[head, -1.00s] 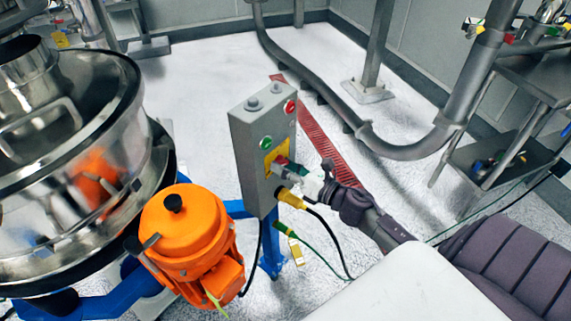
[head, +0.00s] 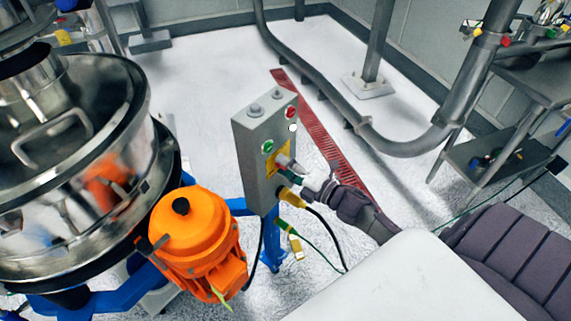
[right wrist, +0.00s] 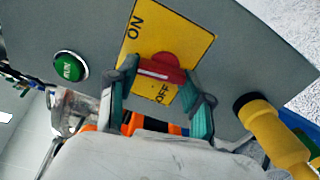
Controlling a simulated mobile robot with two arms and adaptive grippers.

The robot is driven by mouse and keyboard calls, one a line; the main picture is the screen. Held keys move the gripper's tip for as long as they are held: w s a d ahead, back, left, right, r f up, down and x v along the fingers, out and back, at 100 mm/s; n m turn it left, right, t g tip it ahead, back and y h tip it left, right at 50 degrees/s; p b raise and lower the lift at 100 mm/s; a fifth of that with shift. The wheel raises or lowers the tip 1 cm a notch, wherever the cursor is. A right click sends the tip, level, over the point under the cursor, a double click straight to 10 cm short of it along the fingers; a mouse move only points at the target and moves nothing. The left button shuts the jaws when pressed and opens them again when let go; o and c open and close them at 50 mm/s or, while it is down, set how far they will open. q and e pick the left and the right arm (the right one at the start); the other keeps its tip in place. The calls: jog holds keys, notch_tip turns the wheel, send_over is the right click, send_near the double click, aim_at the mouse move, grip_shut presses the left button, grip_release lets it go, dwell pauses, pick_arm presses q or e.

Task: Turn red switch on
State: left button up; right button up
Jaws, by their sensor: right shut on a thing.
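The red switch (right wrist: 160,68) sits on a yellow plate (right wrist: 190,42) marked ON and OFF on the grey control box (head: 250,150). In the right wrist view its bar with a white line lies across the plate, with the OFF label just below it. My right gripper (right wrist: 160,80) is shut on the switch, one finger on each side. In the head view my right gripper (head: 285,167) is in front of the yellow plate and hides most of the switch. My left gripper is not in view.
A green RUN button (right wrist: 70,66) is beside the plate, and a red button (head: 291,112) is higher on the box. A yellow plug (right wrist: 275,135) sticks out below. An orange motor (head: 195,240) and the steel sifter (head: 75,140) stand to the left.

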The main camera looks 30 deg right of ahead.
jog(key=shift+m+p, duration=0.3)
jog(key=shift+m, duration=0.5)
jog(key=o, duration=1.2)
jog(key=shift+c, duration=0.2)
jog(key=v, duration=1.2)
